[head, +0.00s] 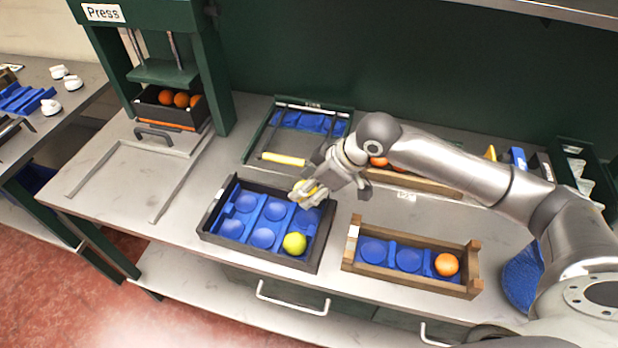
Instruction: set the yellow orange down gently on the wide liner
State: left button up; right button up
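The wide blue liner (239,217) has two rows of round cups and lies in a dark crate (213,235) on the bench. A yellow orange (294,243) sits in its front right cup. My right gripper (307,191) is over the back right corner of this liner. Its fingers are closed around a second yellow orange (309,186), mostly hidden by the fingers. I cannot tell whether that fruit touches the liner. My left gripper is not in view.
A wooden crate (352,255) with a narrow blue liner and an orange (446,264) stands to the right. Behind are a tray (250,150) with a yellow bar and another crate of oranges, partly behind my arm. A press (165,72) stands at the left.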

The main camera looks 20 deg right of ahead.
jog(key=shift+f+b, duration=2.7)
jog(key=shift+b, duration=0.45)
jog(key=shift+f+b, duration=0.3)
jog(key=shift+f, duration=0.9)
jog(key=o, duration=1.1)
jog(key=shift+r+p, duration=4)
jog(key=shift+p, duration=0.55)
jog(key=shift+f, duration=0.15)
